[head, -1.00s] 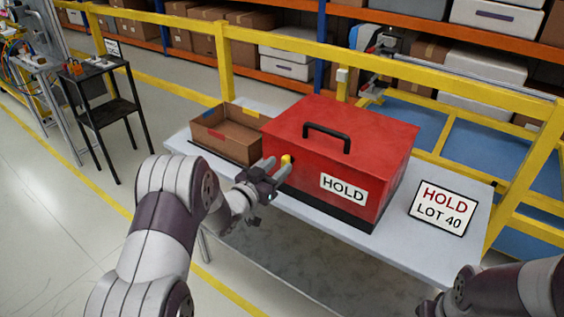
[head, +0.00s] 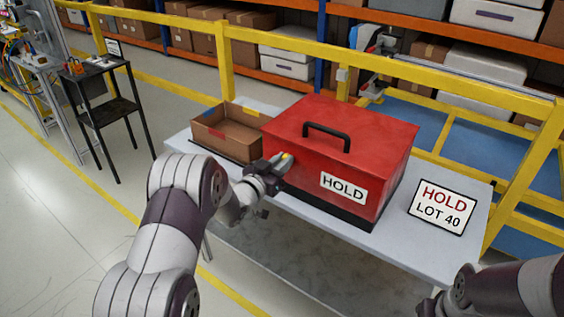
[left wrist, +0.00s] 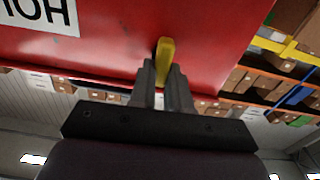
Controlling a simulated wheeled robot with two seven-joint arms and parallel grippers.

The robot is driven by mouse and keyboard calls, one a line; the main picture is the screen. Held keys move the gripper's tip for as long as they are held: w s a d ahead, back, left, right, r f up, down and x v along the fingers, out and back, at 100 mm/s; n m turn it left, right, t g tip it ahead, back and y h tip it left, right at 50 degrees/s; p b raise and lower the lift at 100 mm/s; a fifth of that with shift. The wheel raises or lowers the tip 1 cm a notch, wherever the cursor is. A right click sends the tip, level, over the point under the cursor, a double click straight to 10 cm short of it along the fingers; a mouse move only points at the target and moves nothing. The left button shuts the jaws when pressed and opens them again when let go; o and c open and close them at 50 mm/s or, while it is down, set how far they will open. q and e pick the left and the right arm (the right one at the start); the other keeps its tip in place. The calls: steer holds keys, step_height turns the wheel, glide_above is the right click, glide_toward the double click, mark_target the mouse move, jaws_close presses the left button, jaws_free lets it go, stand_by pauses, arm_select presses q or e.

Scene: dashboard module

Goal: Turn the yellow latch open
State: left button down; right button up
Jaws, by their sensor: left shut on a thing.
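The red box (head: 345,150) with a black top handle and a HOLD label stands on the table. The yellow latch (left wrist: 165,48) is on the box's front face, near its left end in the head view. My left gripper (head: 280,163) is at that face, shut on the latch. In the left wrist view its two fingers (left wrist: 165,78) are on either side of the latch's near part, and the far part shows beyond the tips. In the head view the fingers mostly hide the latch. My right arm shows at the lower right, but its gripper cannot be made out.
An open cardboard box (head: 228,135) stands on the grey table (head: 410,245) left of the red box. A HOLD LOT 40 sign (head: 442,207) is at the table's right. A yellow rail (head: 400,68) runs behind the table.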

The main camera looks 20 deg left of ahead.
arm_select(q)
steer(key=shift+w+a+f+n+p, duration=0.15)
steer(key=shift+n+p, duration=0.7)
steer(key=shift+n, duration=2.05)
steer(key=shift+a+f+n+p, duration=0.25)
steer(key=shift+n+p, duration=0.6)
steer(key=shift+n, duration=2.05)
steer(key=shift+w+a+f+n+p, duration=0.2)
steer(key=shift+n+p, duration=0.65)
steer(key=shift+n, duration=2.05)
steer(key=shift+s+f, duration=0.1)
steer(key=shift+s, duration=0.05)
steer(key=c, duration=1.1)
jaws_free()
steer(key=shift+d, duration=0.1)
